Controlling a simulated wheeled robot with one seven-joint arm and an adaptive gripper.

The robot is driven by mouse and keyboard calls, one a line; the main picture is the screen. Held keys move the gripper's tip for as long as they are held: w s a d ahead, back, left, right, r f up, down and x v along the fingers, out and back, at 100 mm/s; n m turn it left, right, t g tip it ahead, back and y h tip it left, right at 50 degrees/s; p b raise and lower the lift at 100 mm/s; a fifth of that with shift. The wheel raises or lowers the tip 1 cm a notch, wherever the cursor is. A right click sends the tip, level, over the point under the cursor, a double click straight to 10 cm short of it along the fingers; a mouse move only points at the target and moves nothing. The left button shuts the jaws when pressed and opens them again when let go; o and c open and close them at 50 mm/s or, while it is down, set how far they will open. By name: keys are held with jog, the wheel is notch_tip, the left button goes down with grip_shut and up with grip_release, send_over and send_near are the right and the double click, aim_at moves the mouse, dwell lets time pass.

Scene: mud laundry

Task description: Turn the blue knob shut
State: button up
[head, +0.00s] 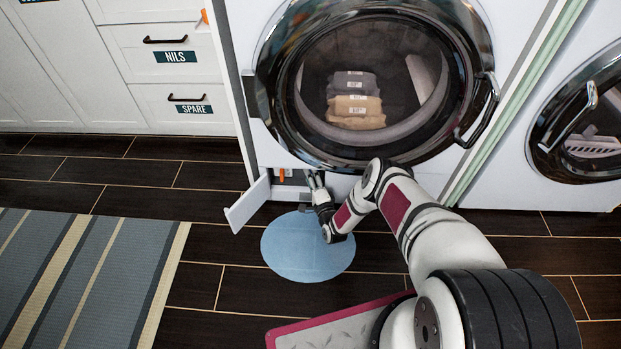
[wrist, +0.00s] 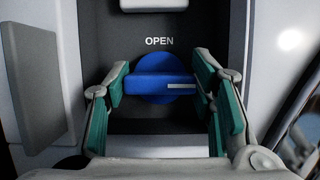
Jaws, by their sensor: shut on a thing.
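The blue knob (wrist: 158,87) is in the middle of the wrist view, on a dark recessed panel (wrist: 120,30) under the word OPEN. Its raised grip bar lies level, and a white line on the bar points right. My gripper (wrist: 160,90) has one finger at each end of the bar and is shut on it. In the head view my gripper (head: 317,188) reaches into the low opening at the bottom front of the washer (head: 262,150). The knob is hidden there.
A small white flap door (head: 248,203) stands open left of my gripper. A round blue mat (head: 300,250) lies on the floor below. The washer's round door (head: 400,150) is closed above, with folded cloths visible behind its glass. A second machine (head: 510,170) stands at the right.

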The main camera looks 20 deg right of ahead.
jog(key=shift+a+f, duration=0.1)
jog(key=o, duration=0.9)
jog(key=shift+s, duration=0.15)
jog(key=s, duration=0.8)
jog(key=s+d, duration=0.1)
jog(key=s, duration=0.2)
jog(key=shift+s, duration=0.4)
